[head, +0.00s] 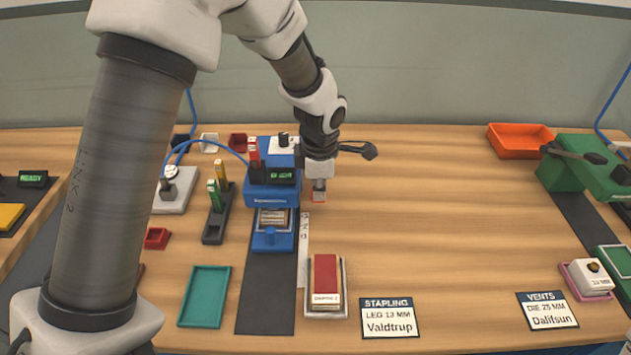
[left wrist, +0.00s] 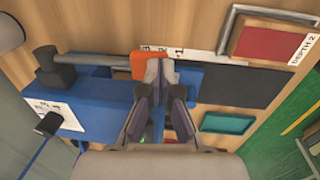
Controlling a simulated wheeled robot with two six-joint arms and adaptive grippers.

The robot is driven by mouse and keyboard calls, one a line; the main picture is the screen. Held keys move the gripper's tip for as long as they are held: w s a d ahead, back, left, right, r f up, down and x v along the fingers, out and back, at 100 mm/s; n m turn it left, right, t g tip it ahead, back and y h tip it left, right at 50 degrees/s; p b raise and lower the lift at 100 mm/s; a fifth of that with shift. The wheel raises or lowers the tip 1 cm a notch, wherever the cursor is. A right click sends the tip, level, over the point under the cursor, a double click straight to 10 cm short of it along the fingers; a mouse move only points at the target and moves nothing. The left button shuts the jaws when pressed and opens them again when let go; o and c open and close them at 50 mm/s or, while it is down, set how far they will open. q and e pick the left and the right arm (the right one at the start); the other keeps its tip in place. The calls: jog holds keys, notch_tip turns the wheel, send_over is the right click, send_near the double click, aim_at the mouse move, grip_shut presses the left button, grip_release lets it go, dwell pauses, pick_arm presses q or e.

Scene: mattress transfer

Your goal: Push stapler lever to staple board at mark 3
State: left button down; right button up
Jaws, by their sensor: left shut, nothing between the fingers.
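The blue stapler (head: 270,192) stands left of centre in the head view, with a small green-lit display. It also shows in the left wrist view (left wrist: 95,115). A paper-like stack (head: 273,218) lies at its front. In the left wrist view a dark lever rod (left wrist: 95,60) runs along the stapler to an orange end (left wrist: 145,65). My left gripper (head: 319,198) is at the stapler's right side, pointing down. Its fingertips (left wrist: 160,72) are together, empty, beside the orange end; contact is unclear. A white number strip (head: 303,250) lies right of the stapler; gripper and lever partly cover its numbers.
A red board (head: 325,278) lies in a grey-edged tray in front. An orange tray (head: 520,141) and green press (head: 590,170) stand at right. The middle right tabletop is clear.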

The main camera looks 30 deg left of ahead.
pick_arm(q)
jog(key=s+d+r, duration=0.1)
jog(key=s+r, duration=0.2)
jog(key=r, duration=0.8)
jog(key=shift+d+r+b, duration=0.25)
jog(key=shift+d+b, duration=0.15)
pick_arm(e)
jog(key=shift+s+r, duration=0.35)
jog(key=shift+r, duration=0.15)
